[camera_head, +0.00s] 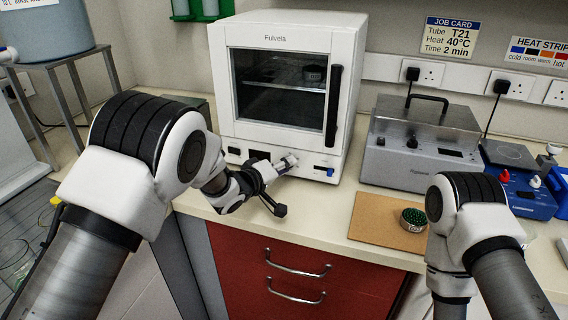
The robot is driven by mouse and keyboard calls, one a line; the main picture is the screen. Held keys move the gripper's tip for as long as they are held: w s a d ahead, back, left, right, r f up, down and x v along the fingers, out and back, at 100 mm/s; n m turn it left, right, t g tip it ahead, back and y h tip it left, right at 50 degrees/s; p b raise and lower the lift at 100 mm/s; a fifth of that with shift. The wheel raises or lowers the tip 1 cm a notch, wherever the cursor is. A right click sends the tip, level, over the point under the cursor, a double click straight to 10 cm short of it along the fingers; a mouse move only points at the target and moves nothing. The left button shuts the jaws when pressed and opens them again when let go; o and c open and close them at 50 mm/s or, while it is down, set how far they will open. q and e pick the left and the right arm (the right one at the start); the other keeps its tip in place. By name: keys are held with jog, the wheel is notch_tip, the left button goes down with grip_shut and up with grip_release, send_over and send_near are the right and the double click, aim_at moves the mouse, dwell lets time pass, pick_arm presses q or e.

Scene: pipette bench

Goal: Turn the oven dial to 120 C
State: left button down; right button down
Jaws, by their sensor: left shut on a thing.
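The white oven (275,38) stands on the bench with its glass door closed and a black vertical handle at its right. Its control strip runs below the door, with a dark display (259,155) and a blue switch (330,171). My left gripper (288,162) is at this strip, between the display and the blue switch, and is shut on the oven dial. The fingers hide the dial, and its setting cannot be read. My right arm is at the lower right; its gripper is out of view.
Right of the oven stand a grey lidded bath (420,160) and a blue device (520,195). A small tin of green beads (412,219) sits on a brown board (375,228). Red drawers (290,265) with metal handles are below the bench. A job card (450,37) hangs behind.

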dwell(0.3)
pick_arm(q)
jog(key=c, duration=0.9)
grip_release()
jog(key=shift+o, duration=0.2)
jog(key=v, duration=1.2)
jog(key=shift+f, duration=0.15)
